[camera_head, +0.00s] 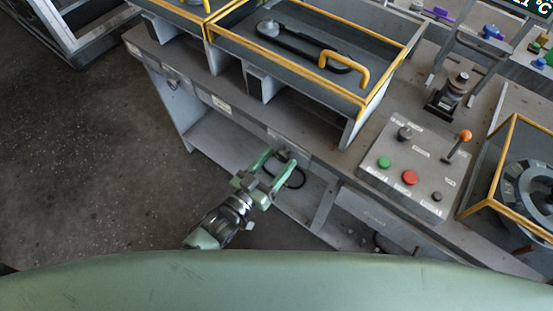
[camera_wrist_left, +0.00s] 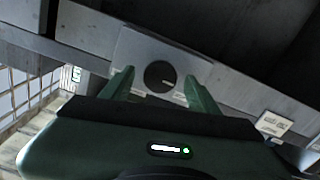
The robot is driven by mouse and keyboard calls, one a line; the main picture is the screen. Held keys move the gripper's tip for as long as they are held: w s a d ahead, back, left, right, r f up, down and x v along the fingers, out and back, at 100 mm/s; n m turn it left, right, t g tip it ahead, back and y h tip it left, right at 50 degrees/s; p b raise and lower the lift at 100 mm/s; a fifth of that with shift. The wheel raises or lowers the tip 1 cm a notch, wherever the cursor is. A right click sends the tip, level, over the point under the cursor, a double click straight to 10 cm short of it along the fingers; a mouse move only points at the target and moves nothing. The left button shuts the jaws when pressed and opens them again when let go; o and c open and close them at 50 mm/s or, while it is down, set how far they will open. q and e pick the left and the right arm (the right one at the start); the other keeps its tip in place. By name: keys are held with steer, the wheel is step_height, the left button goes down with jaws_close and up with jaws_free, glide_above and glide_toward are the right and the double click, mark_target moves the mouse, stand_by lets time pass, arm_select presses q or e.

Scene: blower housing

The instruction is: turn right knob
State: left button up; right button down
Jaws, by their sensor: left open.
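A dark round knob (camera_wrist_left: 160,76) with a short white mark sits on a light grey plate on the bench front, in the left wrist view. My left gripper (camera_head: 273,166) is open in front of the bench front, its green fingers pointing at the plate. In the wrist view the two fingers stand on either side of the knob, with a gap showing on each side. In the head view the knob (camera_head: 283,155) is small and partly hard to make out near the fingertips. My right gripper is not in view.
A grey control box (camera_head: 412,170) with green and red buttons and an orange-tipped lever stands on the bench to the right. A yellow-framed tray (camera_head: 240,58) is on the bench top above. Another small fitting (camera_head: 172,84) is on the bench front at left. Open floor lies left.

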arm_select(q)
jaws_close()
steer(key=shift+m, duration=1.5)
jaws_free()
steer(key=b+v, duration=0.1)
steer(key=v, duration=0.6)
steer(key=shift+s+a, duration=0.2)
steer(key=shift+s, duration=0.1)
